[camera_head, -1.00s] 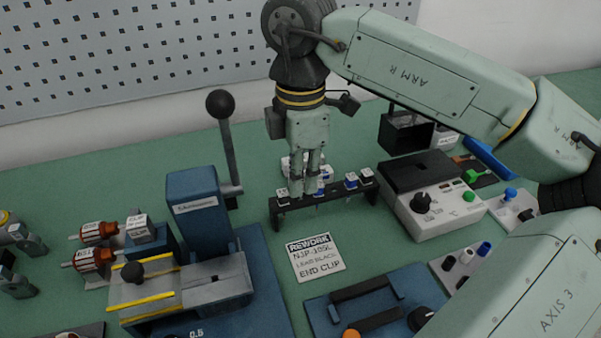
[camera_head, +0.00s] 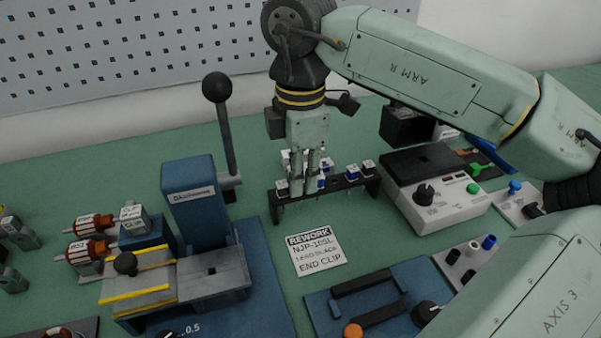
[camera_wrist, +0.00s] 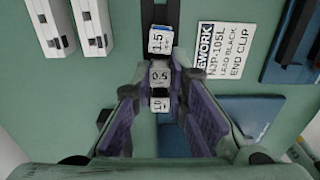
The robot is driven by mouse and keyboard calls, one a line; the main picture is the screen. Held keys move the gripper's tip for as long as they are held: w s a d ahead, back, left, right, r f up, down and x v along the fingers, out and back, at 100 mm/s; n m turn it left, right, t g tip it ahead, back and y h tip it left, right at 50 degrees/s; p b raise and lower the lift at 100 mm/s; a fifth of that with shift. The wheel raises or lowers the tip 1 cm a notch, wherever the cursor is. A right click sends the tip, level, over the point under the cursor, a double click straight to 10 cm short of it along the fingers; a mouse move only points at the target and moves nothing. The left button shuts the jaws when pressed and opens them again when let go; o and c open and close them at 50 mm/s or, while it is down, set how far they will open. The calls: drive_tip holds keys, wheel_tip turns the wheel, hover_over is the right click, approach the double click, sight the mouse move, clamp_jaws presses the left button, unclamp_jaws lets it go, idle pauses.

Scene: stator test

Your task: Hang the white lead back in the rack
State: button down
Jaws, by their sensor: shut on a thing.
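My gripper (camera_head: 308,187) points straight down at the black rack (camera_head: 342,186). In the wrist view, the gripper (camera_wrist: 160,98) has its purple-padded fingers on either side of a pale tag marked 0.5 (camera_wrist: 160,75), and it is shut on this lead. The tag is in line with the rack (camera_wrist: 155,12). The lead's lower part is hidden, and its own colour cannot be told. Whether it rests in a slot is unclear. Neighbouring tags are marked 1.5 (camera_wrist: 160,40) and, partly hidden, 1.0 (camera_wrist: 160,104).
A blue lever press (camera_head: 190,190) stands left of the rack. A grey box with knobs (camera_head: 435,200) stands close on the right. A REWORK card (camera_head: 316,256) and a blue fixture (camera_head: 375,300) lie in front. Bare green bench shows between press and rack.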

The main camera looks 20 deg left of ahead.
drive_tip(key=c, duration=1.5)
unclamp_jaws()
wheel_tip(320, 180, up, 12)
